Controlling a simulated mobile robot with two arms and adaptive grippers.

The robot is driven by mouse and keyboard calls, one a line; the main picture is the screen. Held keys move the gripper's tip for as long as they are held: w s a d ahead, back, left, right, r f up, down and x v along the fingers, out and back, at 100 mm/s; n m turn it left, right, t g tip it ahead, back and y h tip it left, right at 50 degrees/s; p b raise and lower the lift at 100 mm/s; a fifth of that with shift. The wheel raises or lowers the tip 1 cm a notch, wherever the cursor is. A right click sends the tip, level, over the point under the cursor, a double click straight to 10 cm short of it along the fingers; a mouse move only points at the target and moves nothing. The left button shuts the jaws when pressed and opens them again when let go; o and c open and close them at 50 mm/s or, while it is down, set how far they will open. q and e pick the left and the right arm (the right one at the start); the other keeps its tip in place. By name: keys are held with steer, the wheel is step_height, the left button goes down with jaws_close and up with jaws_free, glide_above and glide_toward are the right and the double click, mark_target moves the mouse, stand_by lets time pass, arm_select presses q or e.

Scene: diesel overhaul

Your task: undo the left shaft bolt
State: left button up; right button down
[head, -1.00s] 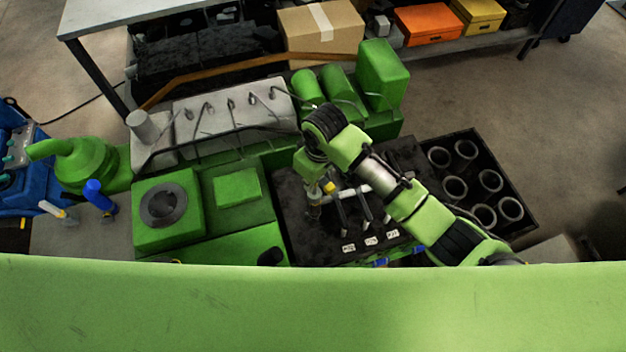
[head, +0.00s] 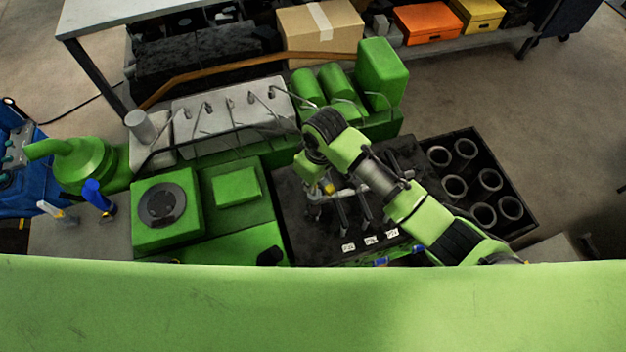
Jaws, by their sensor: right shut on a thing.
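My right gripper (head: 316,203) points down at the left part of a black tool tray (head: 295,232). It is shut on a tool (head: 347,192) with a pale metal bar and a yellow part; the grip itself is small and partly hidden by my wrist. I cannot tell whether the tool still touches the tray. The green engine (head: 235,220) with its grey cover (head: 228,108) stands to the left and behind. I cannot make out the left shaft bolt. My left gripper is out of view.
A black crate of grey rings (head: 525,222) stands to the right of the tray. White labels (head: 370,240) lie along the tray's front. A cardboard box (head: 322,30) is at the back. A blue-headed tool (head: 98,196) stands at the left. Floor shows at the right.

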steer(key=shift+r+n, duration=0.2)
steer(key=shift+n, duration=0.3)
steer(key=shift+d+f+n, duration=0.1)
steer(key=shift+n, duration=0.7)
steer(key=n+g, duration=0.1)
steer(key=n, duration=0.8)
steer(key=n+b, duration=0.1)
steer(key=n, duration=0.2)
steer(key=shift+d+g, duration=0.1)
steer(key=shift+g, duration=0.2)
steer(key=n+b, duration=0.1)
steer(key=n, duration=0.3)
steer(key=shift+n, duration=0.4)
steer(key=n+b, duration=0.1)
steer(key=n, duration=0.1)
steer(key=n+b, duration=0.1)
steer(key=n, duration=0.1)
steer(key=shift+s+d+n+g+h, duration=0.1)
steer(key=shift+s+n+g+h, duration=0.05)
steer(key=shift+n+g+h, duration=0.2)
steer(key=n+b, duration=0.2)
steer(key=n, duration=0.3)
steer(key=shift+h, duration=0.35)
steer(key=n, duration=0.4)
steer(key=shift+s+b, duration=0.15)
steer(key=shift+b, duration=0.25)
